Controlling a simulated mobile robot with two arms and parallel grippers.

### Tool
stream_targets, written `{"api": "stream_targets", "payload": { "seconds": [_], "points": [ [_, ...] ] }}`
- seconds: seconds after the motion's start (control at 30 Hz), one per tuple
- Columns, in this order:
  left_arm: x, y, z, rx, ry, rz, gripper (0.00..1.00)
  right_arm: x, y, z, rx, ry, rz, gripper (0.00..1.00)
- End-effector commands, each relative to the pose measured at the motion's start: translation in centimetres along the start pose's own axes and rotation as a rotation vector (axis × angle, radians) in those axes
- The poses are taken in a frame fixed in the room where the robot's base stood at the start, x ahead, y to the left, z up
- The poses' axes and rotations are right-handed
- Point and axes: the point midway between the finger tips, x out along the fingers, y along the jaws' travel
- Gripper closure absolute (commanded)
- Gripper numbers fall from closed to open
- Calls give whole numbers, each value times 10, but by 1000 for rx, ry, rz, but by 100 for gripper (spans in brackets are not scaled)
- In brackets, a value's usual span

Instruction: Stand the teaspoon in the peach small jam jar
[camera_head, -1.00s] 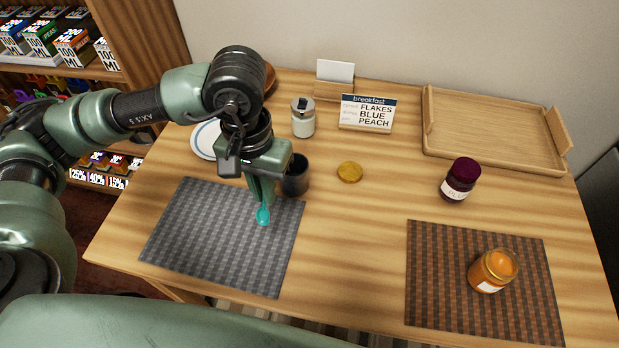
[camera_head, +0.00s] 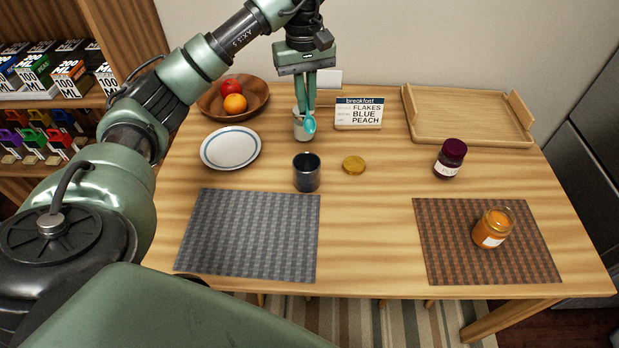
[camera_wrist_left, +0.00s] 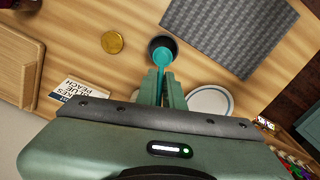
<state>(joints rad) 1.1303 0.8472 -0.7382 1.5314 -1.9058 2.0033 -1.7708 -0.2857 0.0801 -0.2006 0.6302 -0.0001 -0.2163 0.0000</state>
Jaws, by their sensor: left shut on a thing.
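A teal teaspoon (camera_head: 309,124) hangs in my left gripper (camera_head: 307,108), bowl end down, above the back part of the table. My left gripper is shut on it; the spoon also shows in the left wrist view (camera_wrist_left: 162,57) between the fingers. The peach small jam jar (camera_head: 491,229), open with orange jam and a white label, stands on the brown placemat (camera_head: 440,262) at the right. The gripper is far to the left of and behind it. My right gripper is not in view.
A dark cup (camera_head: 306,175), a gold lid (camera_head: 354,165) and a breakfast card (camera_head: 359,114) stand mid-table. A white-lidded jar (camera_head: 301,131) is partly hidden behind the spoon. A dark plum jar (camera_head: 449,160) and wooden tray (camera_head: 470,138) lie right. A plate (camera_head: 231,149) sits left.

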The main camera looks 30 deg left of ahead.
Motion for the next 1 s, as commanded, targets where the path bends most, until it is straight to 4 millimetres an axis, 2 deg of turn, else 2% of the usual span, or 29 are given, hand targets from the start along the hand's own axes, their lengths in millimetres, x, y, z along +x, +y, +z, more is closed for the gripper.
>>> {"api": "stream_targets", "payload": {
  "seconds": [0.17, 0.4, 0.6, 0.87, 1.0],
  "points": [
    [32, -4, -2, -20, -4, -8, 100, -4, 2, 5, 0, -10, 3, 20],
    [96, -5, -2, -20, -5, -7, 100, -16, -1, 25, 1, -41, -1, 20],
    [139, -6, -2, -18, -3, -4, 100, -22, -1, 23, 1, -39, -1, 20],
    [161, -6, -3, -17, -1, -2, 100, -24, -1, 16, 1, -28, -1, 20],
    [180, -6, -2, -18, -3, -3, 100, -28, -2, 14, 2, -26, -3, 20]
  ]
}}
